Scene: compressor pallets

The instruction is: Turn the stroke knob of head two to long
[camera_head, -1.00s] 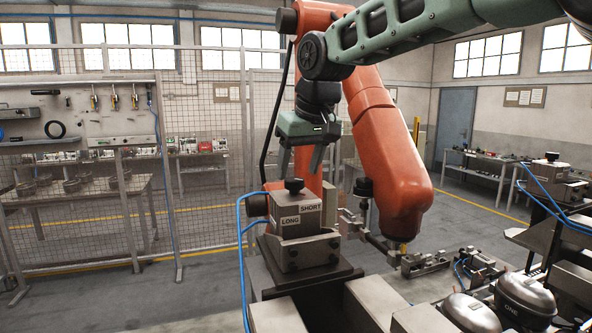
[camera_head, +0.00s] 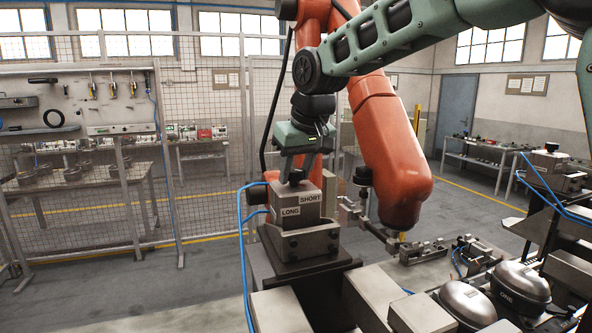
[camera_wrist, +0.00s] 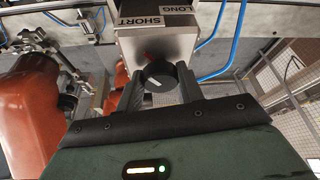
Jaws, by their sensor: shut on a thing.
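The block carries a LONG label (camera_head: 290,211) and a SHORT label (camera_head: 309,198); both labels also show in the wrist view. My gripper (camera_head: 295,178) points down over the block. In the wrist view its two fingers (camera_wrist: 158,90) stand on either side of the knob, shut on it. In the head view the knob is mostly hidden by the fingers.
An orange robot arm (camera_head: 385,140) stands close behind the block. Blue hoses (camera_head: 241,240) run along the block's left side. Rounded compressors (camera_head: 465,300), one marked ONE, stand at the lower right. A mesh fence (camera_head: 210,130) is behind on the left.

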